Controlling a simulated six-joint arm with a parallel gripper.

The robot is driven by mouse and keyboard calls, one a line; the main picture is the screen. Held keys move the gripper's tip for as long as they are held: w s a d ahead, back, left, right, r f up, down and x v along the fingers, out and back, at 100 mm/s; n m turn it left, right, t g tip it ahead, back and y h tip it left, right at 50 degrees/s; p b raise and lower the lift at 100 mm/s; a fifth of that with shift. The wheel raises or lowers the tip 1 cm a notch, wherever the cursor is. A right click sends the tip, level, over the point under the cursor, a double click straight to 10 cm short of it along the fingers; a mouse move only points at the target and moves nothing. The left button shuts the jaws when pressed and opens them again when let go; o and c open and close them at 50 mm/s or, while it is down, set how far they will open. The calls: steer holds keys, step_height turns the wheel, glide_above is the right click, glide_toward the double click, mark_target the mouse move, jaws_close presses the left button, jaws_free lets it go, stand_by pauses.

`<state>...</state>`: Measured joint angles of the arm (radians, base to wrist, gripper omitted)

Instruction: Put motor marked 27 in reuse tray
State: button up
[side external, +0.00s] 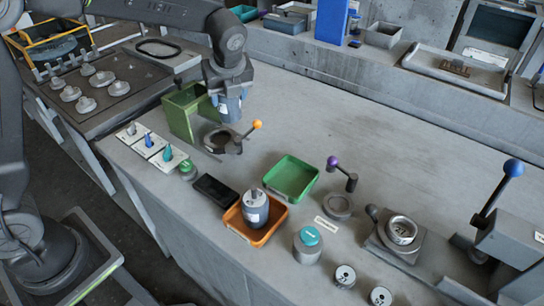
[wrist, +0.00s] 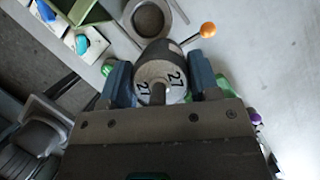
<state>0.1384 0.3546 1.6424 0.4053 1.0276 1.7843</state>
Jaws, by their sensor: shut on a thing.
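My gripper (side external: 231,108) is shut on a motor; in the wrist view the motor (wrist: 160,75) sits between the two blue fingers, its end face marked 27 and its shaft toward the camera. In the side view the gripper is above the ring clamp with the orange ball lever (side external: 219,141), which also shows behind the motor in the wrist view (wrist: 151,19). An empty green tray (side external: 291,177) lies right of and nearer than the clamp. An orange tray (side external: 263,237) beside it holds another motor (side external: 256,205). I cannot read which tray is labelled reuse.
A tall green bin (side external: 180,118) stands just left of the gripper. A second clamp with a purple ball lever (side external: 337,205) and a teal-topped cylinder (side external: 307,245) stand near the trays. A blue-handled press (side external: 505,215) is at right. The bench behind the green tray is clear.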

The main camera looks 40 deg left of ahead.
steer(key=shift+d+f+m+t+h, duration=0.2)
steer(key=shift+d+f+m, duration=0.65)
steer(key=shift+d+f, duration=1.5)
steer(key=shift+d+f+m+t+h, duration=0.25)
steer(key=shift+d+f+m, duration=0.7)
steer(key=shift+d, duration=2.7)
steer(key=shift+d+f+m+t+h, duration=0.1)
steer(key=shift+d+f+m+t, duration=0.45)
steer(key=shift+d+f, duration=1.85)
steer(key=shift+d+r, duration=0.4)
steer(key=shift+d, duration=0.2)
steer(key=o, duration=1.2)
steer(key=shift+o, duration=0.2)
steer(key=v, duration=1.2)
steer(key=shift+w+r, duration=0.25)
steer(key=shift+g, duration=0.3)
